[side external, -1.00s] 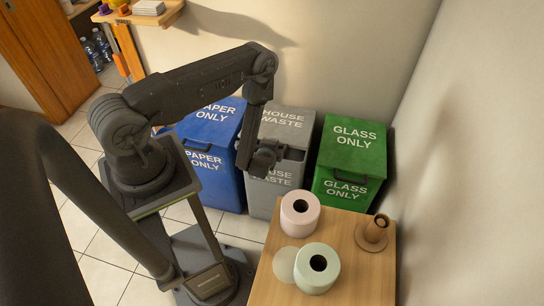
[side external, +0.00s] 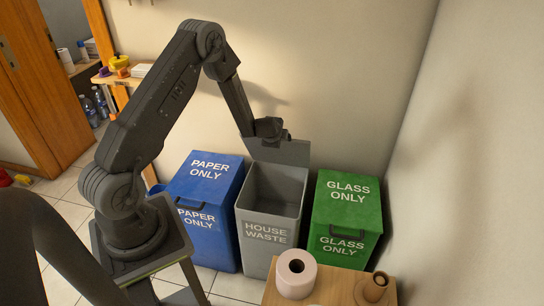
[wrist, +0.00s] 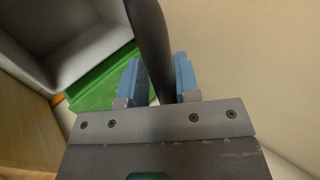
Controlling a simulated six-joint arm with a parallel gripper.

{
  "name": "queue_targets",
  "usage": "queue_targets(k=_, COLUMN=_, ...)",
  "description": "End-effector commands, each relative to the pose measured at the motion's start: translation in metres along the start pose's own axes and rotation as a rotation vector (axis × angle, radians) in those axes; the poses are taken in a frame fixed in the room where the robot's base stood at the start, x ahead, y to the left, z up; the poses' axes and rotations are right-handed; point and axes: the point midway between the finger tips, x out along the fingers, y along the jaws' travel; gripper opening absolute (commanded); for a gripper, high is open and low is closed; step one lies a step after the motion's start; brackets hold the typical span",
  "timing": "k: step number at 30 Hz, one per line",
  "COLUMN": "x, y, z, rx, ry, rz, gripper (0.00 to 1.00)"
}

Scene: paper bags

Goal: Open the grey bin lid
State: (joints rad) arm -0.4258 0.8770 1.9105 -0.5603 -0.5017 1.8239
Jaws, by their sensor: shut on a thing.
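The grey bin (side external: 268,233) marked HOUSE WASTE stands between two other bins, its top open and its inside showing. Its grey lid (side external: 283,152) is raised at the back edge and stands roughly upright. My gripper (side external: 268,130) is at the top of the raised lid. In the wrist view, the blue-padded fingers of my gripper (wrist: 158,82) are shut on the dark lid handle (wrist: 152,35), which runs between them. The open inside of the grey bin (wrist: 75,30) shows at the upper left there.
The blue PAPER ONLY bin (side external: 211,240) is on the left and the green GLASS ONLY bin (side external: 347,205) on the right, both lids down. A wooden table (side external: 335,290) with a pink roll (side external: 296,280) and a brown object (side external: 371,291) is in front. The wall is close behind.

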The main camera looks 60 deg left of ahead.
Motion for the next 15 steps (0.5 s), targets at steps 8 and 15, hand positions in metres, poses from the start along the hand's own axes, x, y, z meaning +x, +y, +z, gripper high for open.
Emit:
queue_targets(k=8, x=0.015, y=-0.041, z=0.0, rx=-0.006, ry=-0.003, rz=-0.015, gripper=0.0)
queue_targets(k=15, x=0.02, y=-0.05, z=0.001, rx=-0.007, ry=-0.004, rz=-0.012, gripper=0.0)
